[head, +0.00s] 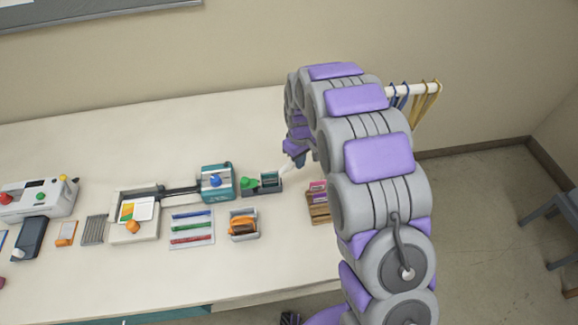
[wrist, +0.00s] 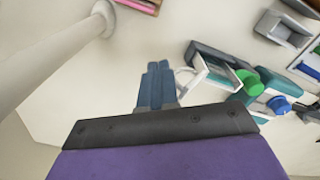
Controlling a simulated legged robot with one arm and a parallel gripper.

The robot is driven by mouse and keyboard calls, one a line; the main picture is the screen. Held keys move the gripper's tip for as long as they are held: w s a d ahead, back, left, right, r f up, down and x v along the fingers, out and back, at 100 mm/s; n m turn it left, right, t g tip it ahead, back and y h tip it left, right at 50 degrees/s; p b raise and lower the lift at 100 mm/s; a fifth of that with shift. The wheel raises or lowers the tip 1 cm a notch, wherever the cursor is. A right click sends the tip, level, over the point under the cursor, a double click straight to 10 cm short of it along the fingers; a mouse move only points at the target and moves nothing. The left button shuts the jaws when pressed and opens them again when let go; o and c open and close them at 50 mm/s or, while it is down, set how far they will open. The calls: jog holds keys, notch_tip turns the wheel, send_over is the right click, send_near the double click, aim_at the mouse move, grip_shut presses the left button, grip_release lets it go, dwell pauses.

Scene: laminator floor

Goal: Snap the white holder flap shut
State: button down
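The small holder unit has a green knob (wrist: 248,82) and sits at the right end of the row of devices; the head view also shows its green knob (head: 250,183). In the wrist view a white-edged flap-like piece (wrist: 214,73) stands out from the unit, with a thin white loop beside it. I cannot tell how far it is open. My gripper (wrist: 158,67) has its two blue fingers together, with nothing seen between them, just left of the white loop. In the head view my gripper (head: 299,160) is partly hidden by my arm, right of the holder unit.
A teal device with a blue knob (head: 215,181) stands left of the holder. A grey bin with orange items (head: 243,224) and a wooden box with pink items (head: 318,203) are nearer. A pale pole (wrist: 50,52) crosses the wrist view's left. Bare table lies behind the devices.

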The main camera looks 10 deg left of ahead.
jog(key=shift+s+a, duration=0.25)
jog(key=shift+a, duration=0.4)
jog(key=shift+s+a, duration=0.1)
